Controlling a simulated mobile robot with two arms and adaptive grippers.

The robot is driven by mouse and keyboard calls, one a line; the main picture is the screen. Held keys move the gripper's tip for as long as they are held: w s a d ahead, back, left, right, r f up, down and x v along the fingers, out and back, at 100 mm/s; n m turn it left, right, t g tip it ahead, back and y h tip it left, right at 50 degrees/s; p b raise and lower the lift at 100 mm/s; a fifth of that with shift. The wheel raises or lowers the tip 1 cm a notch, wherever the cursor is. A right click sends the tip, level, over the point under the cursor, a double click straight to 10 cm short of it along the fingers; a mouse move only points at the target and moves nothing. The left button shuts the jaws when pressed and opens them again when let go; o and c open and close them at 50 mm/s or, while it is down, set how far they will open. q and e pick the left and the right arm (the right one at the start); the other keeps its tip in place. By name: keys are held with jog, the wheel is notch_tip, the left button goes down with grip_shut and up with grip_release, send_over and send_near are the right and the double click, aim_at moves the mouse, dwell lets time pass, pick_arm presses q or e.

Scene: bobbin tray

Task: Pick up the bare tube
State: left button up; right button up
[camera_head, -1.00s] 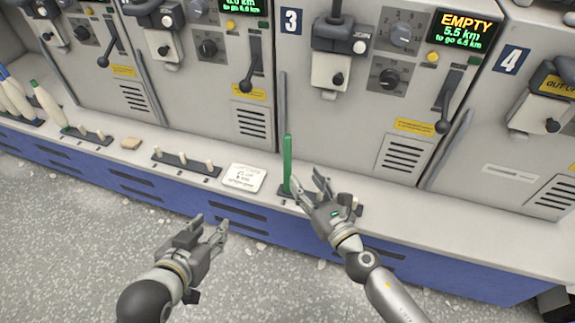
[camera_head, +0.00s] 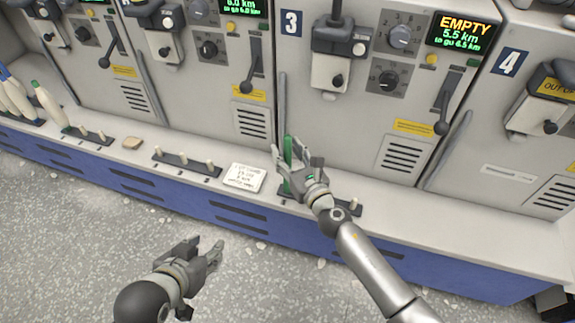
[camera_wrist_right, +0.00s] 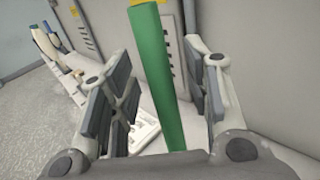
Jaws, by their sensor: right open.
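The bare tube is a slim green tube (camera_head: 287,151) standing upright on a dark peg rack (camera_head: 346,207) on the ledge below machine 3. My right gripper (camera_head: 285,160) is at the tube with its fingers on either side of it. In the right wrist view the green tube (camera_wrist_right: 160,80) stands between the two open fingers (camera_wrist_right: 160,100), with a gap to each finger.
A white card (camera_head: 245,177) lies on the ledge left of the rack. Further left are another peg rack (camera_head: 186,163), a tan block (camera_head: 132,143) and several wound bobbins (camera_head: 50,104). Grey machine fronts with levers (camera_head: 442,128) rise behind the ledge.

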jog(key=shift+w, duration=0.15)
grip_shut()
dwell(0.4)
